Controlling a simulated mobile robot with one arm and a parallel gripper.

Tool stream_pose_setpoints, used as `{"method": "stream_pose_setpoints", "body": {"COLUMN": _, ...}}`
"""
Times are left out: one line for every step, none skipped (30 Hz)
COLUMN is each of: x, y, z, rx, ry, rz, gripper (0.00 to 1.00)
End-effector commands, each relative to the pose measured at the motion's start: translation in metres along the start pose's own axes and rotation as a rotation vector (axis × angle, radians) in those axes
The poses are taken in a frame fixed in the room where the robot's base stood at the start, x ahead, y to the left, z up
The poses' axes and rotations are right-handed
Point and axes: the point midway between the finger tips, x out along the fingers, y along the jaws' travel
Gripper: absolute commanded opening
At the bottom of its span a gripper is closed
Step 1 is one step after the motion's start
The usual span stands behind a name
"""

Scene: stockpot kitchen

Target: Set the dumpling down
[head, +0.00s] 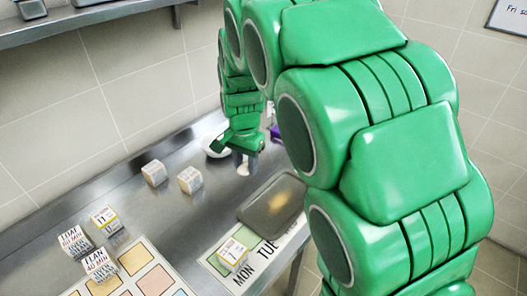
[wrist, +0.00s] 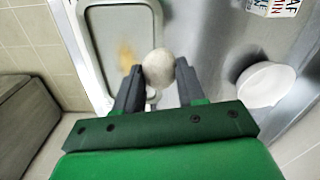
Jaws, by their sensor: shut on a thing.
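My green gripper (wrist: 158,90) with dark grey fingers is shut on a pale, round dumpling (wrist: 158,67) in the wrist view. The dumpling sits between the two fingertips. In the head view my gripper (head: 243,160) hangs over the far end of the steel counter, and the dumpling (head: 243,170) shows small and pale just under it. A grey-brown tray (head: 250,212) lies on the counter nearer than the gripper. The tray (wrist: 90,50) also shows in the wrist view, beyond and left of the dumpling. I cannot tell the dumpling's exact height above the counter.
A white bowl (wrist: 266,84) stands right of the gripper in the wrist view. Several printed cubes (head: 154,173) stand on the steel counter (head: 190,222). A calendar board (head: 140,255) with coloured squares lies at the front. A purple thing (head: 275,132) is partly hidden behind my arm.

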Motion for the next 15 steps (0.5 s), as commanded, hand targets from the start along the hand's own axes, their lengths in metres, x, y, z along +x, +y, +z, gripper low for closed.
{"method": "stream_pose_setpoints", "body": {"x": 0.000, "y": -0.001, "z": -0.015, "rx": 0.002, "ry": 0.001, "rz": -0.002, "gripper": 0.10}}
{"method": "stream_pose_setpoints", "body": {"x": 0.000, "y": -0.001, "z": -0.023, "rx": 0.002, "ry": 0.001, "rz": -0.002, "gripper": 0.10}}
{"method": "stream_pose_setpoints", "body": {"x": 0.001, "y": -0.001, "z": -0.034, "rx": 0.000, "ry": 0.001, "rz": -0.001, "gripper": 0.10}}
{"method": "stream_pose_setpoints", "body": {"x": 0.001, "y": -0.001, "z": -0.042, "rx": 0.000, "ry": 0.001, "rz": -0.001, "gripper": 0.10}}
{"method": "stream_pose_setpoints", "body": {"x": 0.002, "y": -0.001, "z": -0.051, "rx": 0.000, "ry": 0.001, "rz": -0.001, "gripper": 0.10}}
{"method": "stream_pose_setpoints", "body": {"x": 0.002, "y": -0.002, "z": -0.062, "rx": -0.003, "ry": 0.003, "rz": -0.002, "gripper": 0.10}}
{"method": "stream_pose_setpoints", "body": {"x": 0.002, "y": -0.001, "z": -0.070, "rx": -0.003, "ry": 0.003, "rz": -0.003, "gripper": 0.10}}
{"method": "stream_pose_setpoints", "body": {"x": 0.002, "y": 0.000, "z": -0.077, "rx": -0.003, "ry": 0.003, "rz": -0.002, "gripper": 0.10}}
{"method": "stream_pose_setpoints", "body": {"x": 0.003, "y": 0.001, "z": -0.086, "rx": -0.005, "ry": 0.003, "rz": -0.002, "gripper": 0.10}}
{"method": "stream_pose_setpoints", "body": {"x": 0.003, "y": 0.002, "z": -0.093, "rx": -0.005, "ry": 0.002, "rz": -0.001, "gripper": 0.10}}
{"method": "stream_pose_setpoints", "body": {"x": 0.004, "y": 0.003, "z": -0.099, "rx": -0.006, "ry": 0.002, "rz": -0.001, "gripper": 0.10}}
{"method": "stream_pose_setpoints", "body": {"x": 0.004, "y": 0.004, "z": -0.107, "rx": -0.007, "ry": 0.002, "rz": -0.001, "gripper": 0.10}}
{"method": "stream_pose_setpoints", "body": {"x": 0.004, "y": 0.005, "z": -0.112, "rx": -0.008, "ry": 0.002, "rz": -0.001, "gripper": 0.10}}
{"method": "stream_pose_setpoints", "body": {"x": 0.005, "y": 0.005, "z": -0.117, "rx": -0.009, "ry": 0.001, "rz": -0.001, "gripper": 0.10}}
{"method": "stream_pose_setpoints", "body": {"x": 0.005, "y": 0.006, "z": -0.122, "rx": -0.009, "ry": 0.001, "rz": -0.001, "gripper": 0.10}}
